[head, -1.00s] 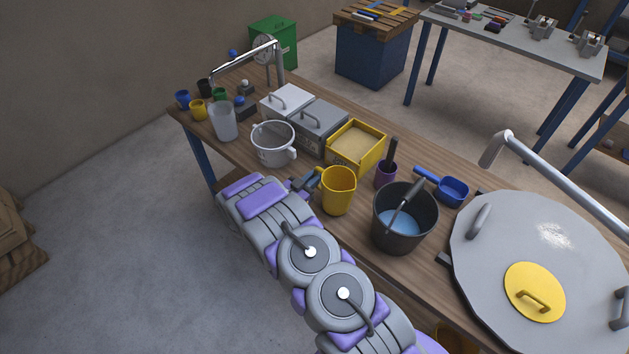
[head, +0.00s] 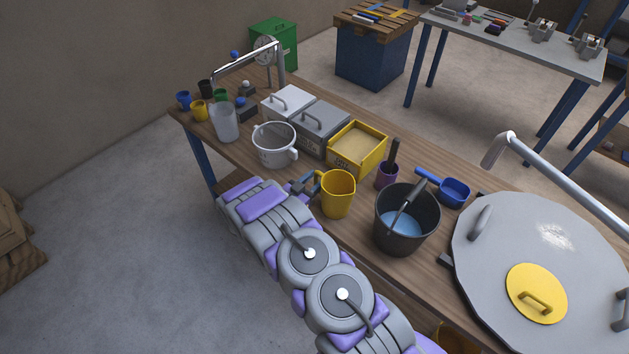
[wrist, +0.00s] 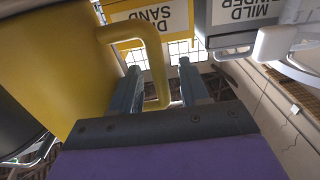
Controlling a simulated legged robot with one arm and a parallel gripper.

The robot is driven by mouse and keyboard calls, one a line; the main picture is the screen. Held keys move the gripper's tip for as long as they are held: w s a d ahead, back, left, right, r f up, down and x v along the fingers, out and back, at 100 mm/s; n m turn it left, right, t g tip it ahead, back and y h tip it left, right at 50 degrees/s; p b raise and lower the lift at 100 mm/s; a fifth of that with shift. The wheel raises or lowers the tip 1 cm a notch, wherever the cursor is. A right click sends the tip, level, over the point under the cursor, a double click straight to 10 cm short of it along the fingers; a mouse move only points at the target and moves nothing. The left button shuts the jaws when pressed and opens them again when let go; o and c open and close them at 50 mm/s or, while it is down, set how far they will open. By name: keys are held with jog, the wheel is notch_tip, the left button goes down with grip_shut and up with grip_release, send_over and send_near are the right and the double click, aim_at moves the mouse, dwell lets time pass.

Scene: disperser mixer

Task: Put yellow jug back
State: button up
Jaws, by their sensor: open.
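The yellow jug (head: 338,196) stands upright on the wooden bench near its front edge, with its handle towards the left. My gripper (head: 305,186) is just left of the jug, at its handle. In the wrist view, the jug's body (wrist: 55,65) fills the left side. Its handle (wrist: 154,62) passes between the two parted fingers of my gripper (wrist: 160,85). The gripper is open, and I cannot tell whether either finger touches the handle.
A dark bucket (head: 386,238) with blue liquid stands right of the jug. The yellow sand box (head: 374,165) and a purple cup (head: 387,176) are behind it. A white pot (head: 272,153) is at the left. A large grey lid (head: 510,240) covers the right end.

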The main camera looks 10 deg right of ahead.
jog(key=p+v, duration=0.2)
jog(key=v, duration=1)
jog(key=w+a+r+n+y, duration=0.2)
jog(key=w+a+r+y, duration=0.5)
jog(key=w+r+y, duration=0.25)
jog(key=s+a+r+n+g+y, duration=0.1)
jog(key=s+a+r+n+y, duration=0.1)
jog(key=s+r+y, duration=0.3)
jog(key=s+a+r+n+g+y, duration=0.1)
jog(key=a+r+n+y, duration=0.1)
jog(key=r, duration=0.5)
jog(key=s+d+r+n+g, duration=0.1)
jog(key=s+d, duration=0.5)
jog(key=s, duration=0.9)
jog(key=s+d+r+n+g+h, duration=0.1)
jog(key=s+d+r+g, duration=0.3)
jog(key=s, duration=1)
jog(key=s+d+r+n+g+h, duration=0.1)
jog(key=s+d+r+n+g, duration=0.1)
jog(key=s+d+g, duration=0.3)
jog(key=s+d+r, duration=0.1)
jog(key=s+d, duration=0.3)
jog(key=s, duration=0.6)
jog(key=shift+s+r+n, duration=0.15)
jog(key=shift+s+n, duration=0.15)
jog(key=shift+s, duration=0.05)
